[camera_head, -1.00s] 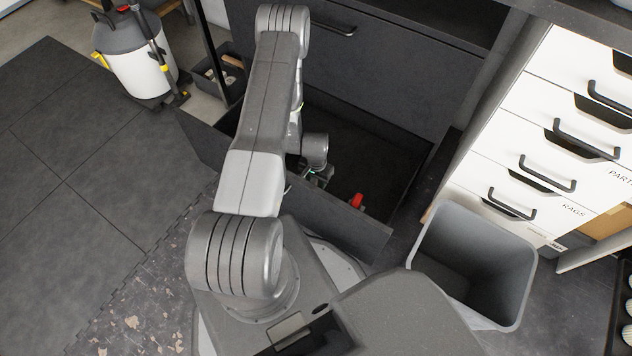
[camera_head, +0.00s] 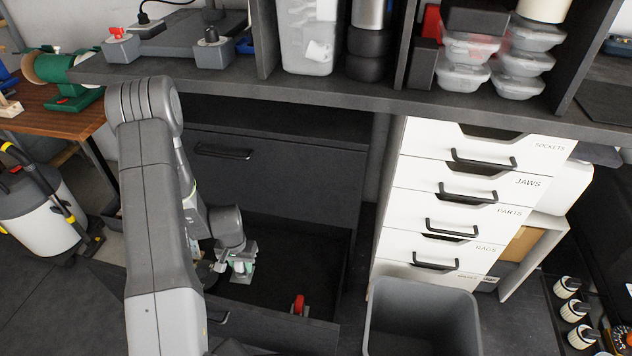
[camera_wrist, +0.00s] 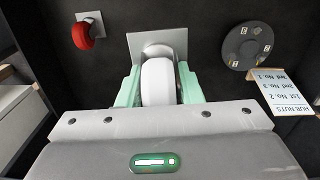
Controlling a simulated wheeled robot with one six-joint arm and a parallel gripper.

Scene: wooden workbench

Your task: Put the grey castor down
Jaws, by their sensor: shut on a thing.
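The grey castor, with a pale wheel and a square metal plate, shows in the wrist view (camera_wrist: 158,82). My gripper (camera_wrist: 160,88) is shut on its wheel, with a pale green finger on each side. In the head view my gripper (camera_head: 241,270) points down in the open dark drawer (camera_head: 275,331), left of a red castor (camera_head: 298,304). The red castor also shows at the upper left of the wrist view (camera_wrist: 83,36). I cannot tell whether the grey castor touches the drawer floor.
A round grey disc (camera_wrist: 247,46) and a hub-nuts card (camera_wrist: 287,97) show right of the castor in the wrist view. A grey bin (camera_head: 420,318) stands right of the drawer, before white labelled drawers (camera_head: 462,205). The dark shelf (camera_head: 310,109) overhangs behind.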

